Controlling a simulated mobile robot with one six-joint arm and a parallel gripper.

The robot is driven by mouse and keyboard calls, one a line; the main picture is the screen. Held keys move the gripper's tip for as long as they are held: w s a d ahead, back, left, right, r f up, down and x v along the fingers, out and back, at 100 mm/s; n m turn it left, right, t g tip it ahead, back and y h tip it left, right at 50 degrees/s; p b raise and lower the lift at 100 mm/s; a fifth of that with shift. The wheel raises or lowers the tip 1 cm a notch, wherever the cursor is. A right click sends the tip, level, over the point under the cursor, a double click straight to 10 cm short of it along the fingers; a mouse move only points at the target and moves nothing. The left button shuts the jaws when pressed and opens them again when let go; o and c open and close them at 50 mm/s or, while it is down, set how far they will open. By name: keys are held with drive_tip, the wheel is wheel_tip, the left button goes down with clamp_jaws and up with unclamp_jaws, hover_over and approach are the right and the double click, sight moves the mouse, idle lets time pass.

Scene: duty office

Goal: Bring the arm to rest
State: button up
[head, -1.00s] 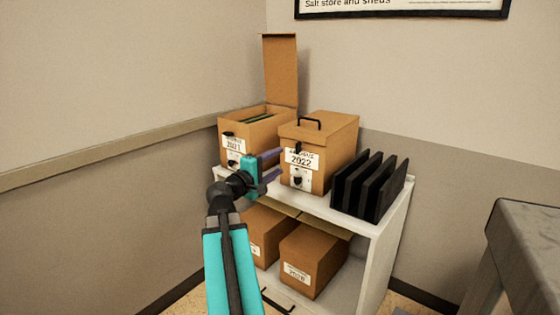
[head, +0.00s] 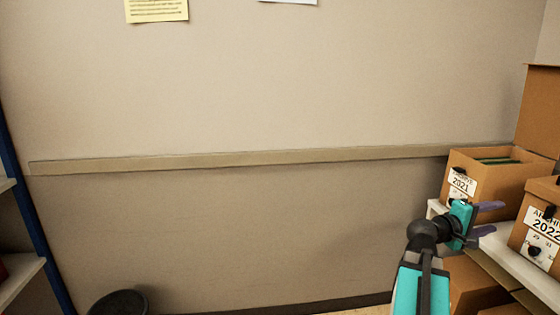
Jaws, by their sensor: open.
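My gripper (head: 487,218) is at the lower right of the head view, at the end of my teal and black arm. Its two purple fingers are apart, pointing right, with nothing visible between them. It is in front of the 2021 archive box (head: 487,190), near the shelf top; I cannot tell whether it touches anything. The 2021 box is open, its lid (head: 540,110) standing up and green-edged contents showing inside. The 2022 archive box (head: 541,225) is right of my gripper, cut off by the picture's edge.
The white shelf unit (head: 512,256) bears both boxes, with another cardboard box (head: 472,287) below. A dark bin (head: 118,302) stands at the lower left. A blue-posted rack (head: 30,215) is at the left edge. The wall (head: 250,235) between them has clear space before it.

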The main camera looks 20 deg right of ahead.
drive_tip(key=w+a+f+n+t+y+p, duration=0.3)
drive_tip(key=w+a+f+n+t+p, duration=0.15)
drive_tip(key=w+a+f, duration=0.9)
drive_tip(key=w+a+f+n+y+p, duration=0.1)
drive_tip(key=w+a+f+y+p, duration=0.15)
drive_tip(key=a+f, duration=0.65)
drive_tip(key=w+a+f+n+y+p, duration=0.1)
drive_tip(key=w+a+f+y+p, duration=0.15)
drive_tip(key=a+f, duration=0.65)
drive_tip(key=s+a+f+g+y+p, duration=0.1)
drive_tip(key=s+a+f+y+p, duration=0.1)
drive_tip(key=s+a+f, duration=0.45)
drive_tip(key=s+a+f+g+y+p, duration=0.1)
drive_tip(key=s+a+f+g, duration=0.15)
drive_tip(key=a+f, duration=0.6)
drive_tip(key=s+a+f+m+g+y+p, duration=0.1)
drive_tip(key=s+a+f+m+g+y, duration=0.1)
drive_tip(key=s+a, duration=0.6)
drive_tip(key=s+a+f+m+g+y, duration=0.2)
drive_tip(key=s+a+f+m+y, duration=0.1)
drive_tip(key=s+a, duration=0.6)
wheel_tip(320, 180, down, 2)
drive_tip(key=shift+f+y+p, duration=0.1)
drive_tip(key=shift+y+p, duration=0.3)
drive_tip(key=shift+y, duration=0.4)
